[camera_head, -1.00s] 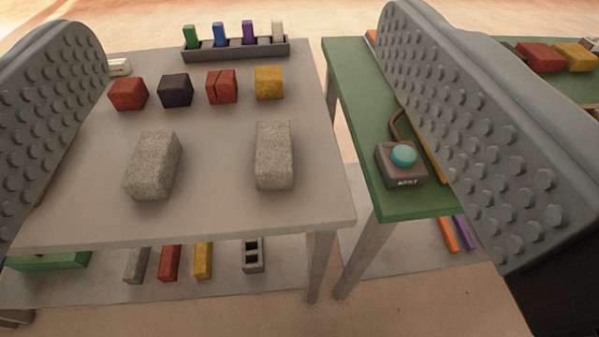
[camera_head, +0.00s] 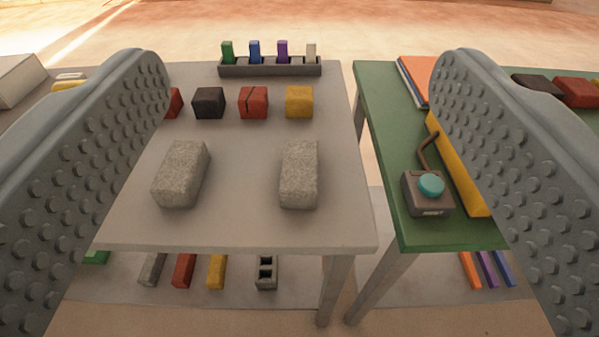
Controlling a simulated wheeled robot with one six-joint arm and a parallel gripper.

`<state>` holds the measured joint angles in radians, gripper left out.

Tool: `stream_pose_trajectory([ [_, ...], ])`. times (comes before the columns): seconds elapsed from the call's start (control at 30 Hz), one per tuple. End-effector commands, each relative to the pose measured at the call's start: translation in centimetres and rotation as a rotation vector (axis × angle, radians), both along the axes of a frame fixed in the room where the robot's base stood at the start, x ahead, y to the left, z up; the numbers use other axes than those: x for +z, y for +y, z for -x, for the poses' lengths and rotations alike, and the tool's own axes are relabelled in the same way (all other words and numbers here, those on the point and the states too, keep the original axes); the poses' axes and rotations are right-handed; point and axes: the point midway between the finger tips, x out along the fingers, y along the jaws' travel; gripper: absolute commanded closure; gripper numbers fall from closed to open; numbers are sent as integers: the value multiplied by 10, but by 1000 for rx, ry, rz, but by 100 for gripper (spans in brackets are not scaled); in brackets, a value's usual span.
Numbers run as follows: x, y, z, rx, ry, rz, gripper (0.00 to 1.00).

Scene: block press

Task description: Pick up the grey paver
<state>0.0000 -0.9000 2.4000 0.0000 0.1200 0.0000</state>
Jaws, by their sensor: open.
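Two grey pavers lie on the light grey table (camera_head: 240,222): a left paver (camera_head: 182,174), slightly tilted in the picture, and a right paver (camera_head: 299,174). Both look like speckled grey blocks, and I cannot tell which one the task means. My gripper (camera_head: 305,190) is open and empty, with one studded finger at each side of the view. The fingers are nearer to the camera than the pavers and touch neither. Both pavers show between the fingers.
Behind the pavers stand a black block (camera_head: 208,103), a cracked red block (camera_head: 253,102) and a yellow block (camera_head: 299,101). A dark rack (camera_head: 270,69) holds coloured pegs. A green table (camera_head: 385,160) at right carries a button box (camera_head: 427,195). Several blocks lie below.

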Motion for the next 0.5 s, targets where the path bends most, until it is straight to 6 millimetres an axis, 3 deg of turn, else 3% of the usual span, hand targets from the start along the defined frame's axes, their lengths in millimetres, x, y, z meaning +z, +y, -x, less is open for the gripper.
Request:
stream_pose_trajectory([
  [0.37, 0, 0, -2, 0, 6, 0, 20],
  [0.5, -3, 0, -17, 0, 69, -3, 20],
])
